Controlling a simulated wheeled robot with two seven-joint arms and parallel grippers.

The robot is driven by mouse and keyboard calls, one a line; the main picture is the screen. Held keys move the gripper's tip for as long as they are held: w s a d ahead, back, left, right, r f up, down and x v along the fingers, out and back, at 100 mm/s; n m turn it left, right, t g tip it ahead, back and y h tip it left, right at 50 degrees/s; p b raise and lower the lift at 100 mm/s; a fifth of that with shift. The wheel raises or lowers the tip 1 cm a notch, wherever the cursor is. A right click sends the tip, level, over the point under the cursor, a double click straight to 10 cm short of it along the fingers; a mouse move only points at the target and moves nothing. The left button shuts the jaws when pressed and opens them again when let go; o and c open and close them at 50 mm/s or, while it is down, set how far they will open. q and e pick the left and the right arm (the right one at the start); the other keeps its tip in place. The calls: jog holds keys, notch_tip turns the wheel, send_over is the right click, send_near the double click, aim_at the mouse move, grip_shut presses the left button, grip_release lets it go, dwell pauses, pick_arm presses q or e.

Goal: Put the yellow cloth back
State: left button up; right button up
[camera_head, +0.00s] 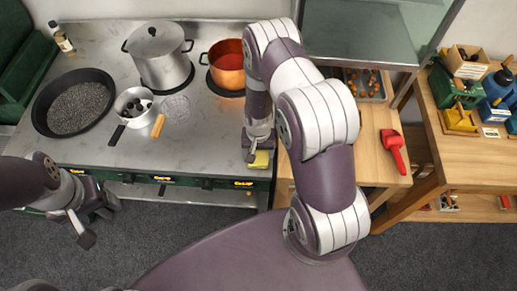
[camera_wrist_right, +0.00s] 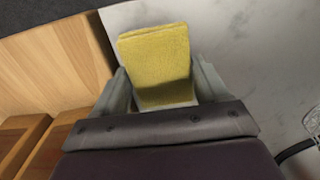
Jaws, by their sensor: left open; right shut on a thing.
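The yellow cloth (camera_head: 260,160) is a folded pad at the right front edge of the metal stove counter. In the right wrist view the cloth (camera_wrist_right: 158,62) sits between the fingers of my right gripper (camera_wrist_right: 163,88), which is shut on it. In the head view my right gripper (camera_head: 254,150) points down at the counter's front right corner. I cannot tell whether the cloth touches the counter. My left gripper (camera_head: 82,222) is open and empty in front of the counter at the left, above the floor.
The counter (camera_head: 205,150) holds a black pan (camera_head: 45,118), a lidded pot (camera_head: 160,62), a copper pot (camera_head: 228,62), a saucepan (camera_head: 134,96) and a wire strainer (camera_head: 176,106). Counter space left of the cloth is clear.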

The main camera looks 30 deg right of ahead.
jog(key=shift+s+f, duration=0.1)
jog(key=o, duration=1)
